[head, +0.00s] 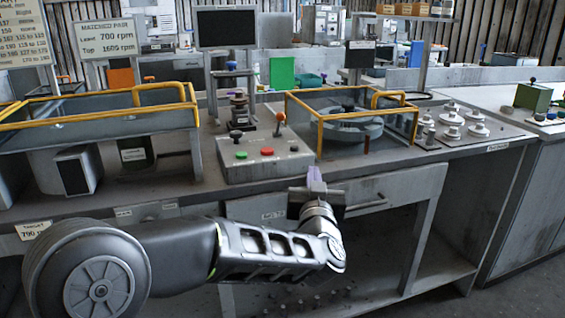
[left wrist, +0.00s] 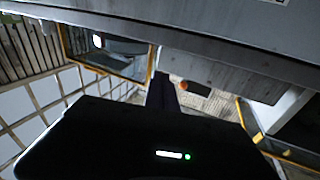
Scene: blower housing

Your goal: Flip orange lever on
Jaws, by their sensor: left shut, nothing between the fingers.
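The orange lever (head: 279,121) stands up from the top of a grey control box (head: 235,173) in the middle of the bench. Its orange knob is at the upper end of a thin stem. My left gripper (head: 316,178) is in front of the bench's front edge, to the right of the box and lower than the lever. It is shut and empty, with its fingertips pointing up, apart from the lever. In the left wrist view its dark fingers (left wrist: 162,92) show at the centre. A small orange spot (left wrist: 184,86) beside them may be the lever's knob.
The box also carries a green button (head: 240,155), a red button (head: 267,151) and a black knob (head: 235,135). Yellow-railed housings stand left (head: 100,117) and right (head: 350,117) of it. A drawer handle (head: 366,206) is just right of my gripper.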

